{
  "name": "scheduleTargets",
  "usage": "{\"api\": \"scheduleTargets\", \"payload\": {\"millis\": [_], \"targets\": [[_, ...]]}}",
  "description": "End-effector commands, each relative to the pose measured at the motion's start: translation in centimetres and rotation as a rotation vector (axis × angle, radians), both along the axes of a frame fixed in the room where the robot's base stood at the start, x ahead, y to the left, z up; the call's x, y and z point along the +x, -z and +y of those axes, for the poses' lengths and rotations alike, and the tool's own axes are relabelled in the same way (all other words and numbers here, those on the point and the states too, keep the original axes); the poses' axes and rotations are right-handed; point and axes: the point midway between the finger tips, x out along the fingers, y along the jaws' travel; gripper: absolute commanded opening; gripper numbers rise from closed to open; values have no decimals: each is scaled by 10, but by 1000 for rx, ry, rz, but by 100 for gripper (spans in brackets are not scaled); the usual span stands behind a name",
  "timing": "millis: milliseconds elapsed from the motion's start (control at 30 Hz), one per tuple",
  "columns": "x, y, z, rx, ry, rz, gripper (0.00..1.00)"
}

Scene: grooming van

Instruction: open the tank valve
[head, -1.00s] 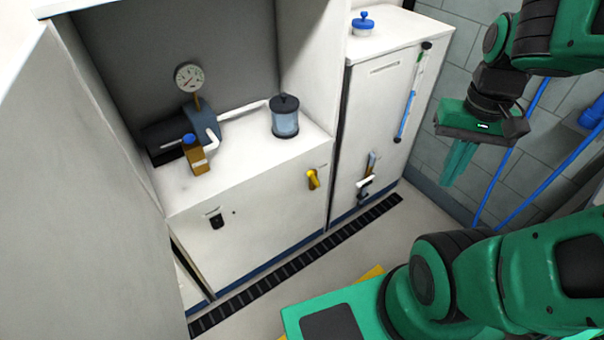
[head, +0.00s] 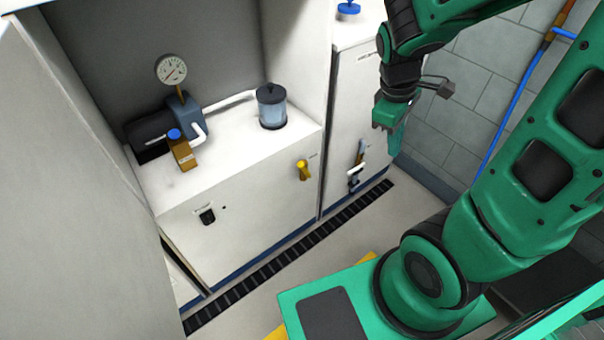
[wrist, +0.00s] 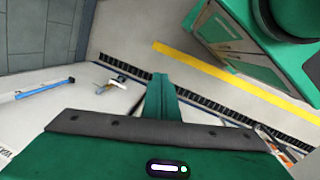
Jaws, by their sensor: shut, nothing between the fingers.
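A valve with a white lever (head: 354,177) sits low on the front of the tall white cabinet (head: 345,95), below a short blue-and-brown fitting. It also shows in the wrist view (wrist: 118,79), left of my fingers. A yellow valve handle (head: 303,170) points down on the lower white cabinet's front. I cannot tell which of the two is the tank valve. My gripper (head: 393,143) is shut and empty, in the air to the right of the white lever and higher in the picture. Its closed fingers (wrist: 162,86) touch nothing in the wrist view.
A pressure gauge (head: 171,70), a pump and a clear canister (head: 271,108) stand on the lower cabinet. A blue sight tube (wrist: 45,89) runs along the tall cabinet. A black floor grate (head: 285,255) lies before both cabinets. A tiled wall (head: 460,120) bounds the right.

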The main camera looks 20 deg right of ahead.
Motion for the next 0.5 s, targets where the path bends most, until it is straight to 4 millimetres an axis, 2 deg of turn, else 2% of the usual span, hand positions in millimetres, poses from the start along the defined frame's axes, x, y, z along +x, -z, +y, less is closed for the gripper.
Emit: {"api": "scheduleTargets", "payload": {"millis": [33,200,367,500], "targets": [[13,12,10,-25,-140,31,0],[56,50,44,-120,-635,123,0],[87,88,86,-220,-1108,230,0],[106,124,128,-316,-1518,337,0]]}}
